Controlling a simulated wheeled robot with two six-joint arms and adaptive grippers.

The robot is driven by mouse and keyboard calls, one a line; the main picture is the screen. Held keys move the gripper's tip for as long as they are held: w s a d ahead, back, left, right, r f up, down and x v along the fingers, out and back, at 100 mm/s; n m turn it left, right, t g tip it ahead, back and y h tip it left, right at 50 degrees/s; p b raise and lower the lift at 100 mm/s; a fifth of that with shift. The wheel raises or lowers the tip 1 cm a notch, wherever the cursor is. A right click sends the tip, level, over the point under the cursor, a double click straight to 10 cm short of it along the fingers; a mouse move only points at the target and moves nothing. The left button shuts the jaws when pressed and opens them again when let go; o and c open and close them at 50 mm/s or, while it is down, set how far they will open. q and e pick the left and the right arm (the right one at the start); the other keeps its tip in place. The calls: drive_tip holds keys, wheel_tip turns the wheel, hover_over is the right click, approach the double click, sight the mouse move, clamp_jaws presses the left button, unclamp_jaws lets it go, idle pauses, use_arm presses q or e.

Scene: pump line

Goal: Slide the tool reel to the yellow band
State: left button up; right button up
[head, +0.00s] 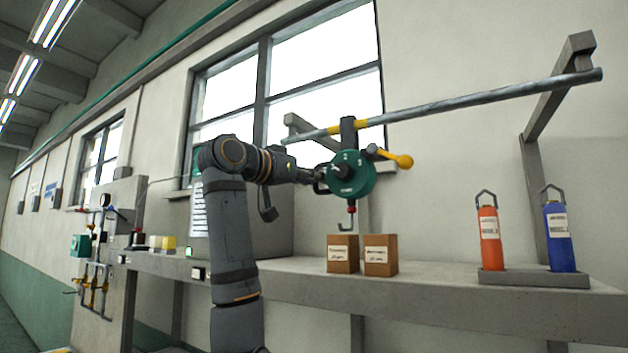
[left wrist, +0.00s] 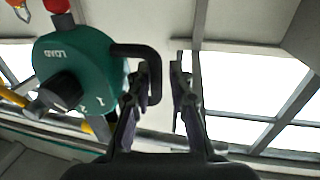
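The green tool reel (head: 352,174) hangs from the rail (head: 480,97) by a dark hanger (head: 348,130). It also shows in the left wrist view (left wrist: 72,68). The yellow band (head: 362,124) on the rail shows on both sides of the hanger, so the hanger overlaps it. My left gripper (head: 314,177) is at the reel's left side, by its black loop handle (left wrist: 154,72). In the left wrist view my left gripper (left wrist: 160,75) is open; the handle's bar lies between the fingers, with a gap to the right finger. My right gripper is not in view.
Two brown boxes (head: 343,254) stand on the shelf (head: 450,292) beneath. A red bottle (head: 489,238) and a blue bottle (head: 558,237) stand at the right.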

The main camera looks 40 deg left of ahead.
use_arm(q)
drive_tip(key=s, duration=1.2)
drive_tip(key=shift+d, duration=0.25)
drive_tip(key=shift+s+a, duration=0.1)
